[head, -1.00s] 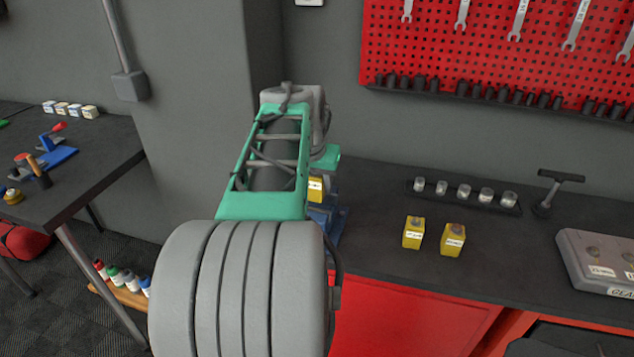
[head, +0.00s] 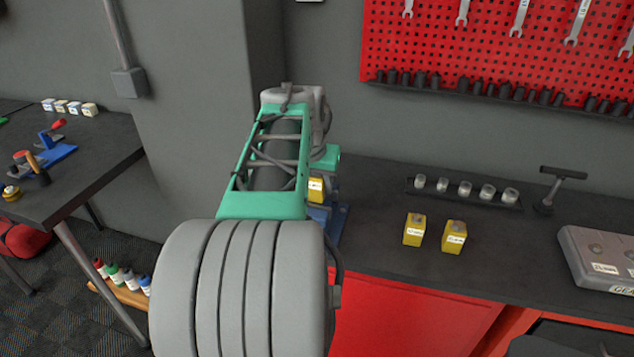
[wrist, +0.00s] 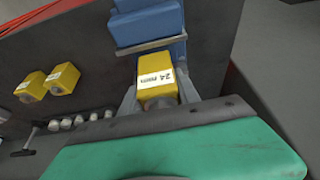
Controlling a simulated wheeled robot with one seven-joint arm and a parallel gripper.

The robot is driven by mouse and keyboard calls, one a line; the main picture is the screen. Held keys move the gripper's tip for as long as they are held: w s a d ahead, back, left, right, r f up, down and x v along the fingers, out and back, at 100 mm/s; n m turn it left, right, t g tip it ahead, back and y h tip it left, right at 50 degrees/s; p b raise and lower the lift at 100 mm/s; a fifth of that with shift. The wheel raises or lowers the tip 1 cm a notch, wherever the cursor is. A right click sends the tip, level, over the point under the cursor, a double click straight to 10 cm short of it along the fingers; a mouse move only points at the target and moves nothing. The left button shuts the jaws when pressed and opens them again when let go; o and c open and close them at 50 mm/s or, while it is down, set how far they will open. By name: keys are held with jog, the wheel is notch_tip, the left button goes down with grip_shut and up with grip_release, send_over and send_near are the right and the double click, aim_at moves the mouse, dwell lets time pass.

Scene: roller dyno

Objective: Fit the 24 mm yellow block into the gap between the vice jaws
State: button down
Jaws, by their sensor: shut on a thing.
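The yellow block (wrist: 157,78) in the wrist view has a white label reading 24 mm. My gripper (wrist: 160,101) is shut on it at the bottom of that view. In the head view the block (head: 316,188) shows beside my arm, which hides most of the gripper. The blue vice (wrist: 148,28) stands just beyond the block in the wrist view, with a pale metal jaw edge facing it. The block overlaps the vice in this view; I cannot tell whether it touches a jaw. In the head view the vice (head: 338,222) is mostly hidden behind my arm.
Two other yellow blocks (head: 414,230) (head: 454,237) stand on the dark bench to the right. Behind them is a tray of small metal pieces (head: 465,193), with a T-handle tool (head: 556,187) beside it. A grey case (head: 600,255) sits at the right. Bench between is clear.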

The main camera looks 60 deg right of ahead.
jog(key=shift+f, duration=0.5)
